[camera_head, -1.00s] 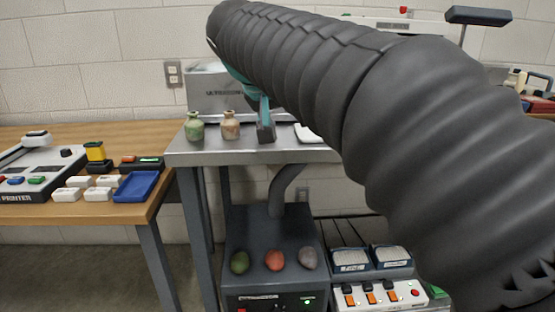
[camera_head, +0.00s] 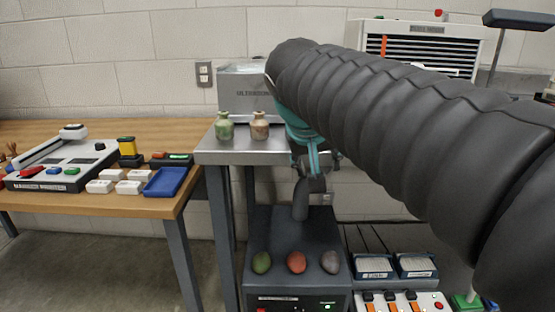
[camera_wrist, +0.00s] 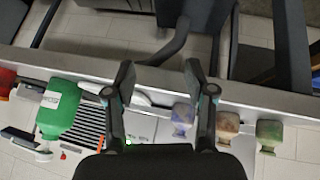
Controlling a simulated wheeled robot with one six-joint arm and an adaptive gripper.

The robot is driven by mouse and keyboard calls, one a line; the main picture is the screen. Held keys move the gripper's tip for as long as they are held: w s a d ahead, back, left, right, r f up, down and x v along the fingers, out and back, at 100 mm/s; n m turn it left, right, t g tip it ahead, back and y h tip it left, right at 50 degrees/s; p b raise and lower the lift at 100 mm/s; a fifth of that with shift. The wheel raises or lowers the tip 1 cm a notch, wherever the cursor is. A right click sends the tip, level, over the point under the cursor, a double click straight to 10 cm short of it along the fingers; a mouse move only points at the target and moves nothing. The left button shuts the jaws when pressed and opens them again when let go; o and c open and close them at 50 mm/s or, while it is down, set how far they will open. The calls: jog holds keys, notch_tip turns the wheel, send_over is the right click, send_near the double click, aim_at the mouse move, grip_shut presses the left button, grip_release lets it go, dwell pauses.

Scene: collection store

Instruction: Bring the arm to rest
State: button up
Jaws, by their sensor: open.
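My gripper (camera_head: 318,178) hangs below my dark ribbed arm, at the front edge of the steel table (camera_head: 228,157). In the wrist view my gripper (camera_wrist: 160,78) is open, with its two fingers apart and nothing between them. The arm reaches in from the right and hides much of the table's right part in the head view.
A green vase (camera_head: 224,126) and a brownish vase (camera_head: 259,126) stand on the table, left of my gripper. A dark unit with three coloured oval stones (camera_head: 296,262) sits below. A green container (camera_wrist: 58,112) shows in the wrist view. A wooden bench (camera_head: 150,208) stands left.

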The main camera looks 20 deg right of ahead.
jog(key=s+a+f+n+y, duration=0.1)
jog(key=s+a+f+y, duration=0.1)
jog(key=s+f, duration=0.5)
jog(key=s+a+f+n+y, duration=0.1)
jog(key=s+a+f+y, duration=0.1)
jog(key=s+f, duration=0.6)
notch_tip(320, 180, down, 3)
jog(key=shift+a+f+n, duration=0.2)
jog(key=shift+a+n, duration=0.2)
jog(key=shift+a, duration=0.2)
